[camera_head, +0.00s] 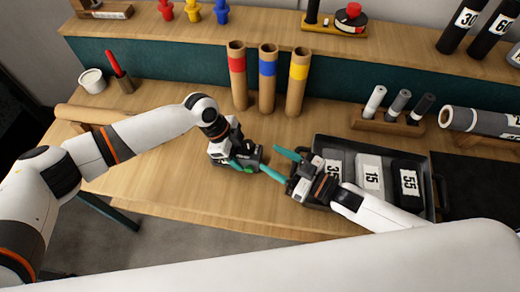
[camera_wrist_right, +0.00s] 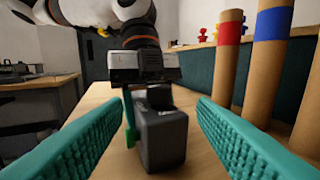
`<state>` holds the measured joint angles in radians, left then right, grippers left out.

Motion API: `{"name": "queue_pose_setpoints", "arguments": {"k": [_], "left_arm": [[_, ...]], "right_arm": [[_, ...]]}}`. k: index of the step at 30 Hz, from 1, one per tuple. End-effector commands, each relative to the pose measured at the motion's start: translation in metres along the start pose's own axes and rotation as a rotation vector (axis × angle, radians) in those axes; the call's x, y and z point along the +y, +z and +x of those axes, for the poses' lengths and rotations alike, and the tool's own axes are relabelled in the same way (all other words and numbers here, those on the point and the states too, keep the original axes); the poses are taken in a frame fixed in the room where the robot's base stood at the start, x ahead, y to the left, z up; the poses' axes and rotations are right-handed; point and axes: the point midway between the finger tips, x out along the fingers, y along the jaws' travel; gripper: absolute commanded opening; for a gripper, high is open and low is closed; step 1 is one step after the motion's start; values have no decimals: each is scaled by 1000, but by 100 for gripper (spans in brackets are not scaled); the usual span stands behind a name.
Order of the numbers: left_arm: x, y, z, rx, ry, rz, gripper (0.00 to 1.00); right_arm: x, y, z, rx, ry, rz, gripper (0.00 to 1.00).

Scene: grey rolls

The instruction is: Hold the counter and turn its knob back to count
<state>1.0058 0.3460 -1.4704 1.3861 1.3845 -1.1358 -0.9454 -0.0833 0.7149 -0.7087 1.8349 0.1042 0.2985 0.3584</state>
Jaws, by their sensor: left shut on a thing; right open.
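The counter (camera_head: 254,156) is a small dark box on the wooden table, near the front edge. In the right wrist view the dark counter (camera_wrist_right: 165,138) is straight ahead, between and beyond my right fingers. My left gripper (camera_head: 241,162) is shut on the counter from the left, and its teal finger shows at the counter's side. A bright green part (camera_head: 249,169) shows by the counter; I cannot tell whether it is the knob. My right gripper (camera_head: 279,163) is open and empty, its teal fingers pointing at the counter without touching it.
Cardboard tubes with red (camera_head: 237,78), blue (camera_head: 267,80) and yellow (camera_head: 298,82) bands stand behind the counter. A wooden holder (camera_head: 387,121) with grey rolls is at right. The table left of the tubes is partly clear.

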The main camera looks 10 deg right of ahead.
Motion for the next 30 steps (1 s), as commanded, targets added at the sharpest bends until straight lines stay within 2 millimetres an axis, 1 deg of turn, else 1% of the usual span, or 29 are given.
{"name": "queue_pose_setpoints", "arguments": {"k": [1,3,6,9,13,21,30], "left_arm": [[0,0,0,-1,1,0,19],[0,0,0,-1,1,0,19],[0,0,0,-1,1,0,19],[0,0,-1,-1,1,0,19],[0,0,-1,-1,1,0,19],[0,0,-1,-1,1,0,19],[0,0,-1,-1,1,0,19]], "right_arm": [[0,-1,-12,5,0,1,52],[0,-1,-24,4,1,1,52],[0,0,-37,2,0,0,52],[0,0,-44,1,0,-1,52],[0,1,-48,-1,0,-1,52],[0,0,-47,-2,0,0,52],[0,-6,-45,0,0,-1,52]]}}
